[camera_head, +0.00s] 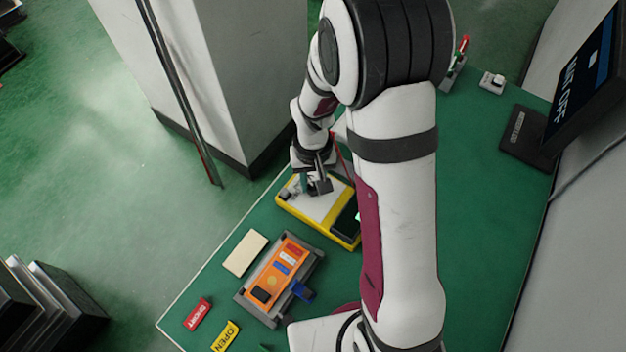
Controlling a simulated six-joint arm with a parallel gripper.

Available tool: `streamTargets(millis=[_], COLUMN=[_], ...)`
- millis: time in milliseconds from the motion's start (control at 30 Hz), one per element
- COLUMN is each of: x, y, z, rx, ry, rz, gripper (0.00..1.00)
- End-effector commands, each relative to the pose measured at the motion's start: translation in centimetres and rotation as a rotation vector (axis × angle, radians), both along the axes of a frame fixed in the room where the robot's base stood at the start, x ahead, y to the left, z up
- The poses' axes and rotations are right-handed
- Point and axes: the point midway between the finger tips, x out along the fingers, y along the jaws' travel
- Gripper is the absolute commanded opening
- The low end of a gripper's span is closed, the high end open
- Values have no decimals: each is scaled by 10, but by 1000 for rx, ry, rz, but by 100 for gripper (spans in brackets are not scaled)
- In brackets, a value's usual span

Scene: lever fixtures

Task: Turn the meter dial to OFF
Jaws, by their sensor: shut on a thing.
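The yellow-edged meter (345,236) lies on the green table, with a pale face and a dark screen (346,222) at its right side. My gripper (319,188) is over the upper part of the meter's face, pointing down at it. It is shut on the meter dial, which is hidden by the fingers. The dial's pointer and its OFF mark are too small and covered to read. My arm covers the right edge of the meter.
An orange panel in a grey holder (278,278) with a blue lever (301,291) sits below the meter. A cream block (245,253), a red label (198,314) and a yellow OPEN label (225,337) lie nearby. A monitor (580,85) stands at right. A red-tipped lever (461,50) is at the back.

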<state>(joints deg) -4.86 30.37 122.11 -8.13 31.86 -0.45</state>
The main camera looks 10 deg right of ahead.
Motion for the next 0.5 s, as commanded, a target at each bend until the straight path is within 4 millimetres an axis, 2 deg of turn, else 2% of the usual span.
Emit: streamTargets(millis=[500], x=[-1], y=[0], z=[0], rx=[0], ry=[1], rz=[485], gripper=[0])
